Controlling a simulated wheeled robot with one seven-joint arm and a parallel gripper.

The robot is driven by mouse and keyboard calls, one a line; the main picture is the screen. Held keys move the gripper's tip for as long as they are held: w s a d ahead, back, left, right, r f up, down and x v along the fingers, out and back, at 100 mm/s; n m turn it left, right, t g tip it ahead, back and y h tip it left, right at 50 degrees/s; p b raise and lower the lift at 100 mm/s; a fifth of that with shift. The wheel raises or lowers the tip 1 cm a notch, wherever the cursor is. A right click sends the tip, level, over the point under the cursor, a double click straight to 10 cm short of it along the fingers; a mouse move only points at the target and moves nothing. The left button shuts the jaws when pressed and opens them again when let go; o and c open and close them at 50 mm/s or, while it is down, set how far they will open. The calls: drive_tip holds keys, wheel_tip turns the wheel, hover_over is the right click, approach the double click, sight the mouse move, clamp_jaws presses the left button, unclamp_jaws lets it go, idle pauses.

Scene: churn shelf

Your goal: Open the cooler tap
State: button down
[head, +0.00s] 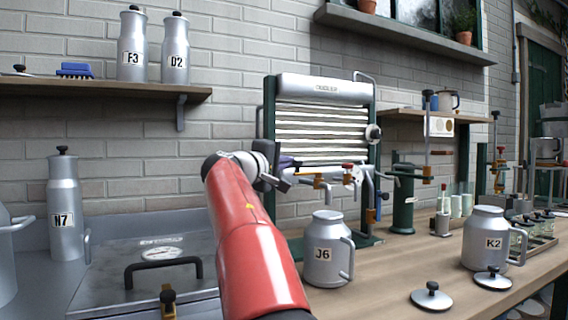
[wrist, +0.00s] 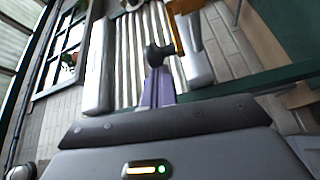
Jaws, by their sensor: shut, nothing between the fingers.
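The cooler (head: 322,120) stands against the brick wall, with a silver top, pale ridged plates and a dark green frame. Along its lower front are brass fittings (head: 318,182) and a red-handled piece (head: 347,166); which one is the tap I cannot tell for sure. My gripper (head: 292,164) is at the cooler's lower left front, beside the brass fittings. In the wrist view its narrow purple fingers (wrist: 157,85) are shut and empty. A dark knob (wrist: 158,52) shows at their tips, close to a brass part (wrist: 175,33); whether they touch is unclear.
Can J6 (head: 323,252) stands on the wooden bench below the cooler. Can K2 (head: 487,240) and two loose lids (head: 431,298) are to the right. A lidded metal vat (head: 150,272) and can N7 (head: 65,212) are at left. A shelf (head: 100,90) hangs above them.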

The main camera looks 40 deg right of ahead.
drive_tip(key=shift+s+a+n+t+b, duration=0.1)
drive_tip(key=shift+s+n+t+b, duration=0.2)
drive_tip(key=shift+n+t, duration=0.1)
